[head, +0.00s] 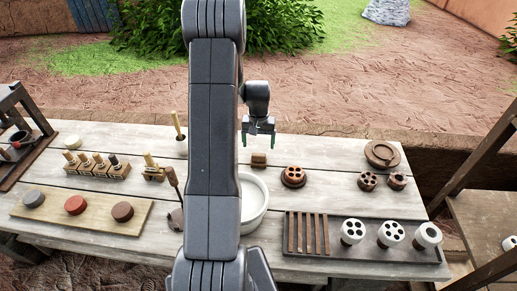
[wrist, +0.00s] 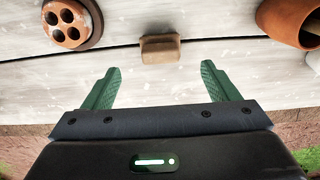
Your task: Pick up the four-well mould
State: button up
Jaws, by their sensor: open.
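A round reddish-brown mould (head: 294,175) with dark wells in its top sits on a round brown base on the table, right of my gripper (head: 259,140). In the wrist view this mould (wrist: 67,22) shows four wells at the upper left, partly cut off by the frame. A similar brown piece with holes (head: 368,181) stands farther right; its hole count is hard to tell. My gripper is open and empty above the table's far edge. Its two green fingers (wrist: 174,88) are spread, apart from the mould.
A small tan block (head: 259,160) lies near my gripper; it also shows in the wrist view (wrist: 160,48). A white bowl (head: 254,202) stands nearer. A dark tray (head: 375,258) holds slats and white holed cylinders. A brown ring-shaped dish (head: 382,154) is far right. My arm hides the table's middle.

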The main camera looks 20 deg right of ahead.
aim_at(294, 173)
jog(key=z, duration=1.35)
